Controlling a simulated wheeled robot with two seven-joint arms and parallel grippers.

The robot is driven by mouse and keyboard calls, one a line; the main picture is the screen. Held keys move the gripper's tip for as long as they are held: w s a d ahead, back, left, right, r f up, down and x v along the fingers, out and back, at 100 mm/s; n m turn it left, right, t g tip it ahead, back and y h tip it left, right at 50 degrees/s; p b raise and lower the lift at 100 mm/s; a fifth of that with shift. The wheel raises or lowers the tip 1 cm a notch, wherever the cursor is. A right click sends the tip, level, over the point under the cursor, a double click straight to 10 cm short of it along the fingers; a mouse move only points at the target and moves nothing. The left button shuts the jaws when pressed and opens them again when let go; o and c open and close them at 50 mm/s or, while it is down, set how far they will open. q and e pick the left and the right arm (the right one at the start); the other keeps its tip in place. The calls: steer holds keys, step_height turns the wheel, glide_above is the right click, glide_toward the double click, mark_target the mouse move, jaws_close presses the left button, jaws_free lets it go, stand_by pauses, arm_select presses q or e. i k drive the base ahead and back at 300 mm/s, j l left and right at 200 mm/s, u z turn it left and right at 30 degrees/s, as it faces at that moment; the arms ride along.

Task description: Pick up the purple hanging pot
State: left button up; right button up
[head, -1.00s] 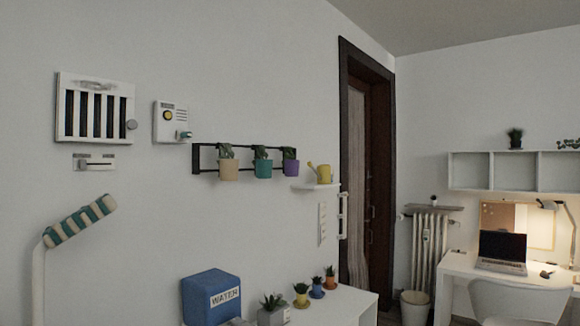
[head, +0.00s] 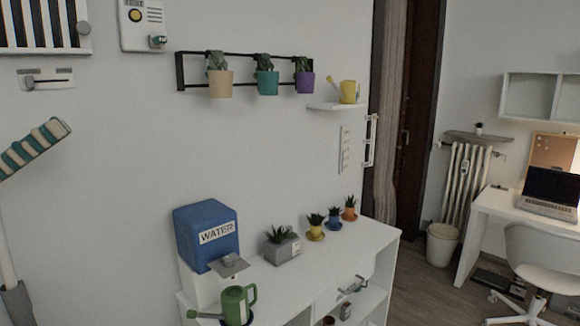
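The purple hanging pot (head: 305,83) holds a green plant and hangs on a black wall rack (head: 180,72) in the head view. It is the rightmost of three pots on the rack. A teal pot (head: 267,83) hangs in the middle and a beige pot (head: 220,85) hangs on the left. Neither of my grippers shows in the head view.
A small white shelf (head: 335,107) with a yellow watering can (head: 348,91) is just right of the rack. Below stands a white shelf desk (head: 345,250) with a blue water box (head: 205,238), a grey planter (head: 282,248), small potted plants and a green watering can (head: 237,304).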

mark_target(304, 82)
steer(key=i+l+u, duration=0.1)
steer(key=i+l, duration=0.15)
steer(key=i+l+u, duration=0.1)
steer(key=i+l, duration=0.15)
steer(key=l, duration=0.15)
steer(key=i+l, duration=0.25)
steer(key=i+l+u, duration=0.15)
steer(key=l, duration=0.35)
steer(key=i+l+u, duration=0.1)
steer(key=i+l, duration=0.25)
